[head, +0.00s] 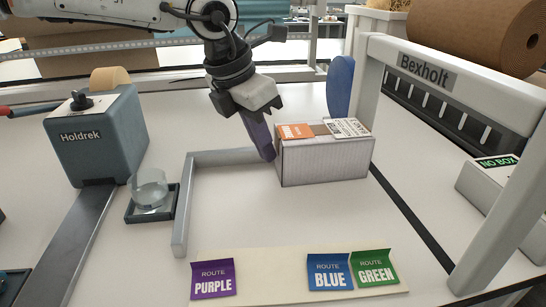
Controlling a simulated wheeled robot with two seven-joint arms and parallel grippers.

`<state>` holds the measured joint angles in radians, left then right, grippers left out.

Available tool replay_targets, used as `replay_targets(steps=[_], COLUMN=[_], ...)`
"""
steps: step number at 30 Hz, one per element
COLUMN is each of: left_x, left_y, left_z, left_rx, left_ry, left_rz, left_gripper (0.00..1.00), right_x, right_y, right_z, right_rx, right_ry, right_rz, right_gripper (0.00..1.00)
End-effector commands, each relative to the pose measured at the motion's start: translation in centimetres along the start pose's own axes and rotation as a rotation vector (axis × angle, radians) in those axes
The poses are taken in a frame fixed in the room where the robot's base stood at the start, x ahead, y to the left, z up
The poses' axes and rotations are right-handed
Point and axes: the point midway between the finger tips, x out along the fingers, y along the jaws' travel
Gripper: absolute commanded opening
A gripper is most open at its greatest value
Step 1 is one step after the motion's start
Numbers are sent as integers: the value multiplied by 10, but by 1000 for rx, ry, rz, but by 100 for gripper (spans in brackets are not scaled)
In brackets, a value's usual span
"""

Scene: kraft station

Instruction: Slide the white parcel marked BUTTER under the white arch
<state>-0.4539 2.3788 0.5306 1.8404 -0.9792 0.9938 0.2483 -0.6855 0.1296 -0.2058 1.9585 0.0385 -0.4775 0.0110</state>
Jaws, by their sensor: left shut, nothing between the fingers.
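A white parcel (325,162) stands on the white table right of centre, with an orange label and a white printed label on top. I cannot read BUTTER on it. The white arch (375,80) stands to its right, with a Bexholt sign on its crossbar. The parcel is on the near-left side of the arch and looks clear of its opening. My left gripper (268,157) points down with shut purple fingers at the parcel's left end. The fingertips are beside the parcel, touching or very near it. My right gripper is not in view.
A grey L-shaped rail (181,220) lies left of the parcel. A Holdrek tape dispenser (97,137) and a glass cup (149,188) stand further left. Purple, blue and green route cards (213,279) lie in front. A NO BOX unit (490,178) stands beyond the arch.

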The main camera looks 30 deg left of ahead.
Motion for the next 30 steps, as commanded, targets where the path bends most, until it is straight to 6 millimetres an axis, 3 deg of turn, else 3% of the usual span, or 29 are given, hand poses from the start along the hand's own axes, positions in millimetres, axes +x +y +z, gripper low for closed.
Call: replay_targets(steps=[19,30], left_x=[3,9], left_y=[-4,-13], left_z=[8,25], left_rx=[0,0], left_ry=[-2,-3], left_rz=[1,1], left_gripper=[0,0], right_x=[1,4], right_y=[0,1], right_z=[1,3], right_rx=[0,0], right_ry=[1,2], right_rz=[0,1], right_gripper=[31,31])
